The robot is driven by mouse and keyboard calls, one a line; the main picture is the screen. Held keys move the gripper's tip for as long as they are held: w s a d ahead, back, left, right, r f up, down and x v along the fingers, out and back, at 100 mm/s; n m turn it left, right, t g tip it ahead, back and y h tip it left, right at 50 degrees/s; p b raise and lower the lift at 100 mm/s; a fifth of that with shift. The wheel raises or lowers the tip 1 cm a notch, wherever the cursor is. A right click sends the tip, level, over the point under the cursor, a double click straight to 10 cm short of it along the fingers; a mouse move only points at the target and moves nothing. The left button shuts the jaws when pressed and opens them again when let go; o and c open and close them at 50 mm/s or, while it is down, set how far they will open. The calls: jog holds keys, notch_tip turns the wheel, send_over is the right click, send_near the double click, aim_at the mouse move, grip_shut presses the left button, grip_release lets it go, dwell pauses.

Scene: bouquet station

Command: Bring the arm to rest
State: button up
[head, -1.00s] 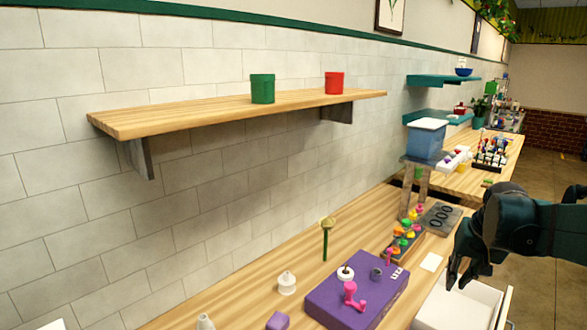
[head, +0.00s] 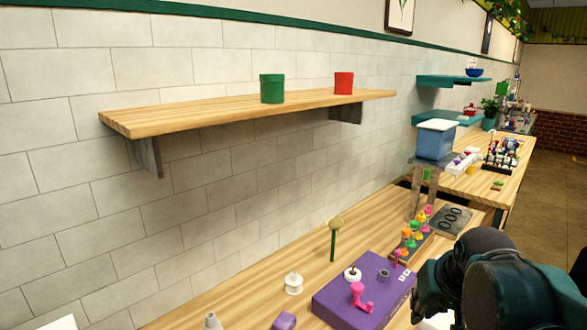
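My dark gripper (head: 432,308) and wrist fill the lower right of the head view, over the front of the wooden counter (head: 225,292). The wrist hides most of the fingers, so how far apart they are cannot be seen. I see nothing held in the visible part. The gripper is just right of a purple block (head: 335,306) with a pink piece (head: 360,297) on it; whether they touch cannot be told.
A wooden wall shelf (head: 190,116) holds a green pot (head: 271,88) and a red pot (head: 343,82). A flower (head: 333,240) stands upright on the counter. A white spool (head: 293,283) stands nearby. A blue bin (head: 435,141) is farther back.

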jog(key=s+a+f+n+t, duration=0.1)
jog(key=s+a+f+n, duration=0.1)
jog(key=s+a, duration=0.6)
jog(key=shift+f+t+y, duration=0.3)
jog(key=shift+f, duration=0.1)
jog(key=shift+s, duration=0.1)
